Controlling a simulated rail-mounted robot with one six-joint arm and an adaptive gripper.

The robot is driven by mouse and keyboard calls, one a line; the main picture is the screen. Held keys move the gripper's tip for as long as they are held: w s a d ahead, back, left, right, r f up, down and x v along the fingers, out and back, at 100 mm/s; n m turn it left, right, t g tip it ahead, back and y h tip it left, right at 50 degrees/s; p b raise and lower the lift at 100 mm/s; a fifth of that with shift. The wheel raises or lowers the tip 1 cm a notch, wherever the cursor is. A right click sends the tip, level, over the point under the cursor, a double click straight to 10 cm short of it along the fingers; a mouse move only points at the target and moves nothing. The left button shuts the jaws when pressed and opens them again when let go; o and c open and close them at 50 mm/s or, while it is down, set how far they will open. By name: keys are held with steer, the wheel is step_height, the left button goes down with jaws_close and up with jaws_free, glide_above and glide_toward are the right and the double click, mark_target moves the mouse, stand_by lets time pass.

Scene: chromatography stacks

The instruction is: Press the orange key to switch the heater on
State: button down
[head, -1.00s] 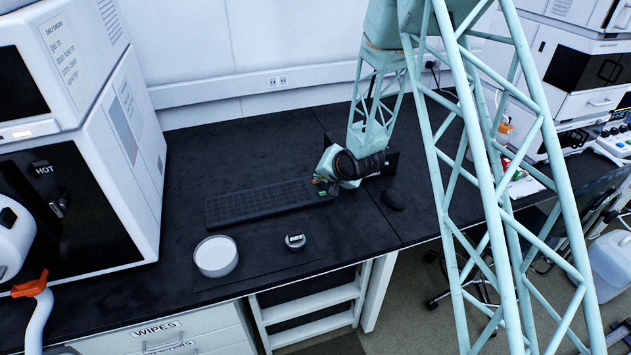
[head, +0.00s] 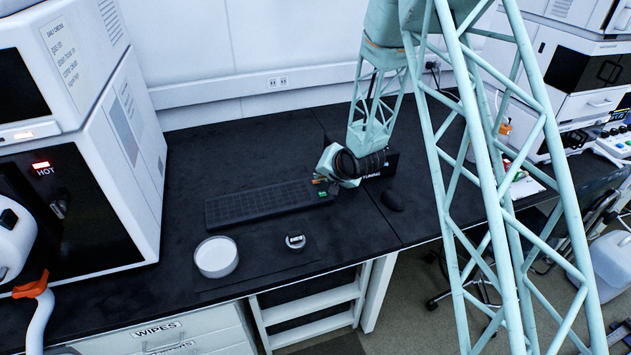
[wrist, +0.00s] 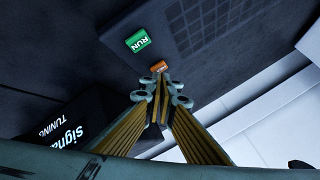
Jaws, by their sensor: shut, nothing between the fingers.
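The orange key (wrist: 159,66) sits on the dark keyboard panel (head: 262,204), just beyond my fingertips in the wrist view. A green key marked RUN (wrist: 138,40) is beside it, and also shows in the head view (head: 323,194). My gripper (wrist: 161,94) is shut and empty, its tips pointing at the orange key and partly covering its near edge. I cannot tell whether they touch it. In the head view my gripper (head: 325,180) is over the keyboard's right end. A red light above the word HOT (head: 41,165) glows on the left instrument.
A small black display (wrist: 66,124) reading signal TUNING stands close to my gripper. A black mouse (head: 392,201), a white round dish (head: 216,257) and a small round item (head: 295,242) lie on the bench. Clear black bench (head: 200,175) lies behind the keyboard.

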mark_target(320, 183)
steer(key=shift+r, duration=0.1)
steer(key=shift+r+p, duration=1.75)
steer(key=shift+r, duration=1.15)
steer(key=s+d+r+h, duration=0.1)
steer(key=s+d+r, duration=0.2)
steer(key=d+r, duration=0.35)
steer(key=s+d+r+h, duration=0.1)
steer(key=s+d+r, duration=0.3)
steer(key=r, duration=0.6)
steer(key=s+d+r+n+g+h, duration=0.1)
steer(key=s+d+r, duration=0.3)
steer(key=s+r, duration=0.25)
steer(key=s+d+r+h, duration=0.1)
steer(key=s+d+r, duration=0.3)
steer(key=s+r, duration=0.25)
steer(key=s+d+r+n+g, duration=0.1)
steer(key=s+r, duration=0.1)
steer(key=s, duration=1.1)
steer(key=s+d+r+g, duration=0.1)
steer(key=s+d+r, duration=0.1)
steer(key=s, duration=1.2)
steer(key=s+d+r+n+g, duration=0.1)
steer(key=s+d+r, duration=0.1)
steer(key=s, duration=1.1)
steer(key=shift+s+d+r+n, duration=0.2)
steer(key=shift+s+r+n, duration=0.15)
steer(key=shift+r, duration=0.55)
